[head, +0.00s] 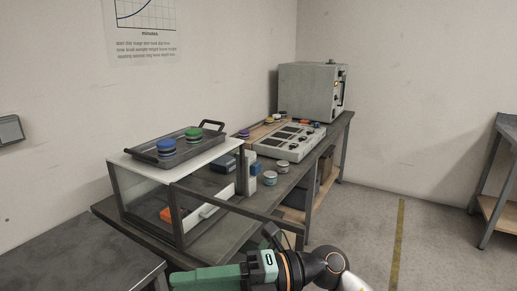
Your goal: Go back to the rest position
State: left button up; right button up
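My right arm comes in from the lower right, with its green and white hand (225,274) low in front of the bench. The fingertips are not clear, so I cannot tell whether this gripper is open or shut, and no held object shows. My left gripper is not in view. The hand is below and in front of a clear-walled box (145,190) with a white top, apart from the tray on it.
A dark tray (182,152) on the box holds a blue-topped jar (167,148) and a green-topped jar (193,137). The workbench (290,195) carries a control panel (288,142), several small jars and a grey cabinet (310,90). Another table (500,165) stands at right, with open floor between.

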jog(key=w+d+f+m+t+h+p, duration=0.25)
jog(key=w+d+f+m+t, duration=0.35)
jog(key=m+t, duration=0.65)
jog(key=w+d+f+m+t+h+p, duration=0.1)
jog(key=w+d+f+m+t+h, duration=0.3)
jog(key=d+m+t, duration=0.85)
jog(key=s+d+f+m+g+h+p, duration=0.1)
jog(key=s+d+f+m+g+h, duration=0.1)
jog(key=s+f+m+g+h, duration=0.45)
jog(key=s+d+f+m+g+h, duration=0.15)
jog(key=f+m, duration=0.25)
jog(key=f, duration=0.6)
jog(key=s+d+f+m+g+h+p, duration=0.1)
jog(key=s+d+f+g, duration=0.3)
jog(key=s+f, duration=0.5)
jog(key=s+m, duration=0.1)
jog(key=s, duration=0.2)
jog(key=shift+d, duration=0.15)
jog(key=shift+m, duration=0.25)
